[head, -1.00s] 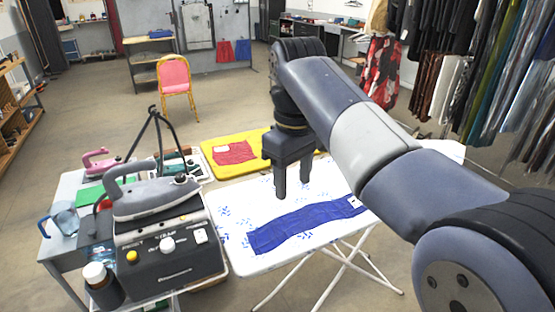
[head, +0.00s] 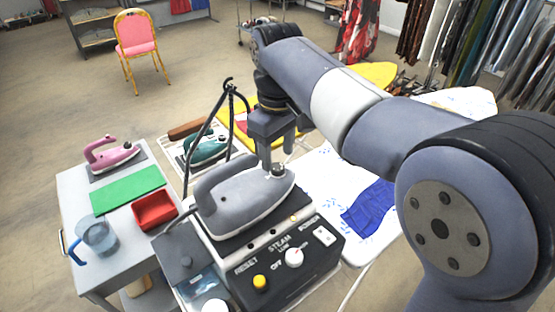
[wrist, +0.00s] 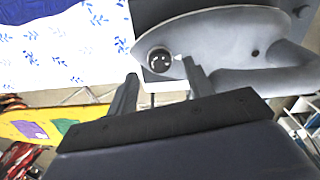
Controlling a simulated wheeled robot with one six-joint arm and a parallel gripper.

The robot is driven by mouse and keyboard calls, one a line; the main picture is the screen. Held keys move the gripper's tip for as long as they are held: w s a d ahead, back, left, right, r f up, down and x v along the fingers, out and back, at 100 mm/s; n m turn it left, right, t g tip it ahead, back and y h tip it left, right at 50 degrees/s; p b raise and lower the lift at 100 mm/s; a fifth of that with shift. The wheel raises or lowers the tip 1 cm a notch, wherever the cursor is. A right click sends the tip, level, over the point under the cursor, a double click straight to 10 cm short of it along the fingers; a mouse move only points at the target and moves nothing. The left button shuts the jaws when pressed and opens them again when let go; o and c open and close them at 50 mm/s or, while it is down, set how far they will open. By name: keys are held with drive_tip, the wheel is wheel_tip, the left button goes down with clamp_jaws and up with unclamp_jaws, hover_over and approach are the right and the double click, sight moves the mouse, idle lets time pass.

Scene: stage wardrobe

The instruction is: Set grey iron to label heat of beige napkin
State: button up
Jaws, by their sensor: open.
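The grey iron (head: 235,205) rests on top of a dark steam station (head: 285,268). A dark round dial (head: 278,170) sits on the iron near its tip. My gripper (head: 278,158) is open, pointing down close above this dial. In the wrist view the dial (wrist: 159,60) lies between the open fingertips, with a pale pointer mark towards the right finger; its markings are too small to read. I cannot tell whether the fingers touch it. The grey iron's body (wrist: 215,38) fills the top of that view. I see no beige napkin or readable label.
A blue cloth (head: 368,208) lies on the white ironing board (head: 322,182). A side table holds a pink iron (head: 110,153), green mat (head: 127,187), red tray (head: 154,209) and blue-handled jug (head: 99,236). A teal iron (head: 206,148) and black stand are behind the grey iron.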

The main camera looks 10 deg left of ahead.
sight(278, 169)
drive_tip(key=shift+f, duration=1.3)
drive_tip(key=shift+c, duration=0.4)
drive_tip(key=c, duration=0.9)
